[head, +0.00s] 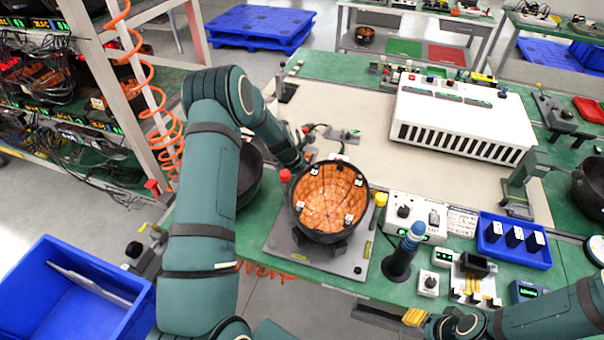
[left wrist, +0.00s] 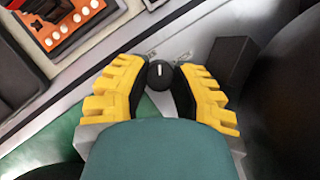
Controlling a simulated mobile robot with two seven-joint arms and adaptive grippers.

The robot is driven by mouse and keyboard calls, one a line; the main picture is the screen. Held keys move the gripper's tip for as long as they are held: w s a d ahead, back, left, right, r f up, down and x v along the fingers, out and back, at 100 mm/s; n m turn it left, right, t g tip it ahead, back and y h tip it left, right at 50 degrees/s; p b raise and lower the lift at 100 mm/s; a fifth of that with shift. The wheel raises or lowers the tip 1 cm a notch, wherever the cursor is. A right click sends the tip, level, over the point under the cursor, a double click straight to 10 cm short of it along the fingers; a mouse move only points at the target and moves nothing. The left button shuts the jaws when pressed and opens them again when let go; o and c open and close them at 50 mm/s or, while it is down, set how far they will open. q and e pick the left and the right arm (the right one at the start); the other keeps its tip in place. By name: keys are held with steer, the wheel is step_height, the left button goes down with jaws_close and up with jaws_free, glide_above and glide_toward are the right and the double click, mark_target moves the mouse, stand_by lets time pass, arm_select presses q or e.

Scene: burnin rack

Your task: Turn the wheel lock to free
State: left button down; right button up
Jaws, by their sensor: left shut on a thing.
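In the left wrist view, the yellow fingertips of my left gripper (left wrist: 160,85) close from both sides on a small round black knob (left wrist: 160,74) with a white line that points up in the picture. This looks like the wheel lock. In the head view my left arm reaches over to the far side of the dark bowl; its fingers and the knob are hidden there. My right gripper (head: 416,317) is low at the bottom right, with a yellow fingertip showing. Its opening cannot be made out.
The dark bowl with a copper-coloured inside (head: 332,195) stands on a grey plate (head: 285,240) close to my left arm. A white slotted unit (head: 462,118) is at the back right. A control box (head: 405,212) and blue tray (head: 515,255) are to the right.

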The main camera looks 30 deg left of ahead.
arm_select(q)
steer(key=c, duration=0.7)
jaws_free()
steer(key=shift+f, duration=0.1)
steer(key=shift+v, duration=4.1)
steer(key=shift+w+a, duration=0.1)
